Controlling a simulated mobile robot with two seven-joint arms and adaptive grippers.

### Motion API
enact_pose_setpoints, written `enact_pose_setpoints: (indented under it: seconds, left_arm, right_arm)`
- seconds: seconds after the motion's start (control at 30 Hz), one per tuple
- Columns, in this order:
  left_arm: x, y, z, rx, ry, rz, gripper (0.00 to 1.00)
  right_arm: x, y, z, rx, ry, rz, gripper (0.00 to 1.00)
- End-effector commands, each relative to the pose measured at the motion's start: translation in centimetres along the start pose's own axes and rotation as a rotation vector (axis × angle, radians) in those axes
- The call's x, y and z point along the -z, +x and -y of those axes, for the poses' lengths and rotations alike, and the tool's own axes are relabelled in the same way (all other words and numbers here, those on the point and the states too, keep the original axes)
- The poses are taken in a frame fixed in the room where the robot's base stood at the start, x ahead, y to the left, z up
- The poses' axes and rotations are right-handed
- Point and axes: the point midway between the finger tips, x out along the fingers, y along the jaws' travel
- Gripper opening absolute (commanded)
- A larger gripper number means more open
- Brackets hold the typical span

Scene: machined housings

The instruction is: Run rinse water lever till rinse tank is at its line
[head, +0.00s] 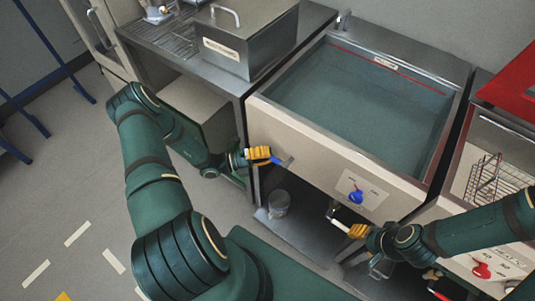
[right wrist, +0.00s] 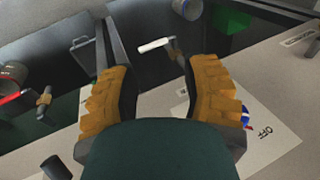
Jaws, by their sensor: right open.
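The rinse tank (head: 277,112) is a steel basin in the middle of the head view, holding blue-green water (head: 365,105). A red line (head: 345,49) runs along its far wall; the water surface is close below it, though the exact gap is hard to read. A blue-handled lever (head: 276,160) with a metal stem sticks out at the left of the tank front. My left gripper (head: 262,155) is at this handle, its yellow fingers overlapping it; its grip is unclear. My right gripper (head: 347,230) is open below the tank front, with a white-handled lever (right wrist: 155,45) beyond its fingertips.
A blue knob (head: 356,196) sits on the tank's front panel, near an OFF label (right wrist: 265,131). A lidded steel box (head: 245,45) stands on the counter at left. A grey bucket (head: 279,204) is under the tank. A wire basket (head: 490,178) is at right.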

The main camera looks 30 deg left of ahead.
Motion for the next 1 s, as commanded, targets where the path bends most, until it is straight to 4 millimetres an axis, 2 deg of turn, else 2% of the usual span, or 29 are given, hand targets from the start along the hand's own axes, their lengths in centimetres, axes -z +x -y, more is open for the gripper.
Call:
enact_pose_setpoints:
  seconds: [0.27, 0.7, 1.0]
  left_arm:
    - [-0.1, 0.2, 0.4, -0.013, 0.015, -0.005, 0.00]
    - [-0.1, 1.1, 3.3, -0.251, 0.257, -0.072, 0.00]
    - [0.1, 1.4, 3.6, -0.339, 0.346, -0.097, 0.00]
  right_arm:
    - [0.1, -0.5, 0.2, 0.000, 0.001, -0.002, 0.47]
    - [2.3, -5.5, 2.0, -0.005, 0.015, -0.049, 0.47]
    - [2.7, -7.0, 2.5, -0.003, 0.017, -0.058, 0.47]
